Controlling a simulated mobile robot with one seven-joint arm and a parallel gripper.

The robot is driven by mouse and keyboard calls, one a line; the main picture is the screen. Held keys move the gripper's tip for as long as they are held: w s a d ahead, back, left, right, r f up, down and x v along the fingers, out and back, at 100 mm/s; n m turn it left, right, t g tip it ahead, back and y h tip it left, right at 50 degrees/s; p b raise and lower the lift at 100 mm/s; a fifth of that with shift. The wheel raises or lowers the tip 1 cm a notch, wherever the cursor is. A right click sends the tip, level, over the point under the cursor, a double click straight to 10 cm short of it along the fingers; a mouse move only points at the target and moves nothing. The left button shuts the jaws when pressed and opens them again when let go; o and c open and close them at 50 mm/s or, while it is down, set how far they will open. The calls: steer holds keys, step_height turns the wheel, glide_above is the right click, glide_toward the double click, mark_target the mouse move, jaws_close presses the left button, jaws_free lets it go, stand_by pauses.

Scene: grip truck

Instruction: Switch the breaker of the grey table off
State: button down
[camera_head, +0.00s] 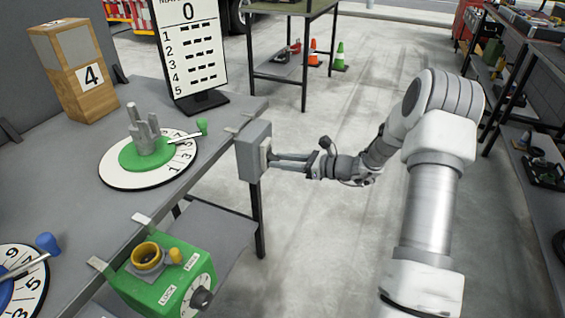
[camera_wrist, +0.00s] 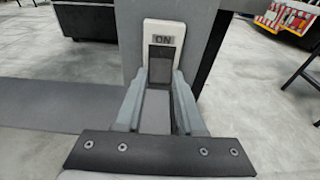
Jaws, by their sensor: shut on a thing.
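The breaker is a grey box (camera_head: 251,152) fixed at the right edge of the grey table (camera_head: 215,150). In the wrist view its white switch plate (camera_wrist: 178,33) reads ON above a dark switch (camera_wrist: 162,62). My gripper (camera_head: 271,161) reaches the face of the box from the right. In the wrist view my gripper (camera_wrist: 160,82) has its fingers on either side of the switch, shut on it. The lower part of the switch is hard to tell apart between the fingers.
On the table are a round dial (camera_head: 121,175) with a green centre, a wooden block marked 4 (camera_head: 85,85) and a number board (camera_head: 186,45). A green lock box (camera_head: 150,290) hangs at the front edge. The floor (camera_head: 345,235) beside the table is clear.

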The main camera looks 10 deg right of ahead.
steer(key=shift+f, duration=0.1)
steer(key=c, duration=0.5)
jaws_free()
steer(key=p+v, duration=0.4)
steer(key=v, duration=1.3)
steer(key=shift+s+d, duration=0.15)
steer(key=shift+s, duration=0.05)
